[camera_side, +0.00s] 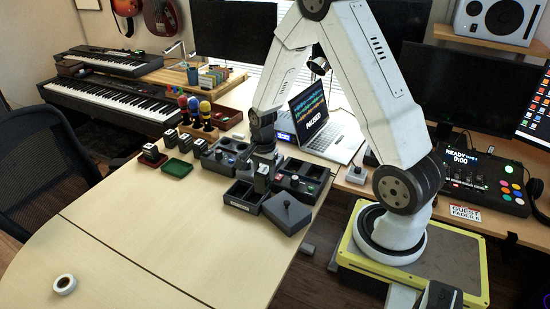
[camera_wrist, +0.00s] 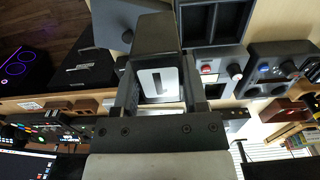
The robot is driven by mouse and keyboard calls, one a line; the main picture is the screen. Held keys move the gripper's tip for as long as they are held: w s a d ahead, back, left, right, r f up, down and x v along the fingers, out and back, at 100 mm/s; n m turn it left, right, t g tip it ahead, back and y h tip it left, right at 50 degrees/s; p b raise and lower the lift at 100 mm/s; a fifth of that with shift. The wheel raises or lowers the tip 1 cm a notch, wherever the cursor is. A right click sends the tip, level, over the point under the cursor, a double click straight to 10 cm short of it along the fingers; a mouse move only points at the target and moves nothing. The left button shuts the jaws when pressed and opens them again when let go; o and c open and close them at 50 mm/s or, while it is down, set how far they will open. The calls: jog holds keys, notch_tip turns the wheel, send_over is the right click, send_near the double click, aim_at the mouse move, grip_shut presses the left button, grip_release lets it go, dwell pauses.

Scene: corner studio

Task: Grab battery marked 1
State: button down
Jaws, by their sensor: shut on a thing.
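My gripper (camera_side: 264,152) points down over the dark compartment box (camera_side: 243,207) at the table's right side. It is shut on a dark battery (camera_side: 262,181), held upright with its lower end near the box; I cannot tell whether it touches. In the wrist view my gripper (camera_wrist: 160,92) has one finger on each side of the battery (camera_wrist: 146,40). The white label on its top carries a dark mark that reads as 1 (camera_wrist: 162,84). Other small dark batteries (camera_side: 151,151) with pale labels stand at the left, some by the red and green trays (camera_side: 177,168).
A dark square lid with a knob (camera_side: 287,214) lies at the table's right edge. Microphones with coloured heads (camera_side: 194,108) stand further back. The front table is clear except for a tape roll (camera_side: 64,284).

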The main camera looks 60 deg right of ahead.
jog(key=shift+s+a+r, duration=0.15)
jog(key=shift+s+r, duration=0.05)
jog(key=shift+s, duration=0.25)
dwell(0.5)
